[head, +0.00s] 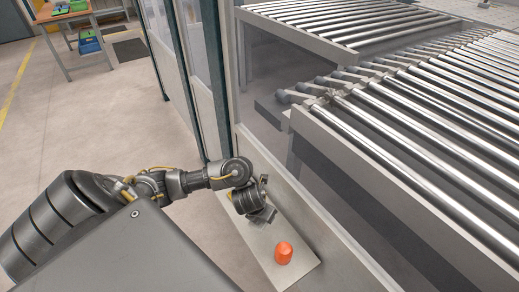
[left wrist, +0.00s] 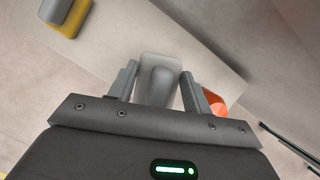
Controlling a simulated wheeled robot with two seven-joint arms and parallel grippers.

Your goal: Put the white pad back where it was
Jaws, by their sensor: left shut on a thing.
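The white pad (left wrist: 160,58), a pale plate with a rounded grey handle, is between the fingers of my left gripper (left wrist: 159,75) in the left wrist view. The fingers are shut on its grey handle. In the head view my left gripper (head: 264,209) is low over the pale narrow ledge (head: 299,268), and the pad cannot be made out clearly there. I cannot tell whether the pad touches the ledge. My right gripper is not in view.
An orange cup-like piece (head: 283,253) stands on the ledge close to the gripper. A yellow pad with a grey handle (left wrist: 66,15) lies further along it. A glazed frame (head: 203,70) and a roller table (head: 400,130) flank the ledge. Open floor lies left.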

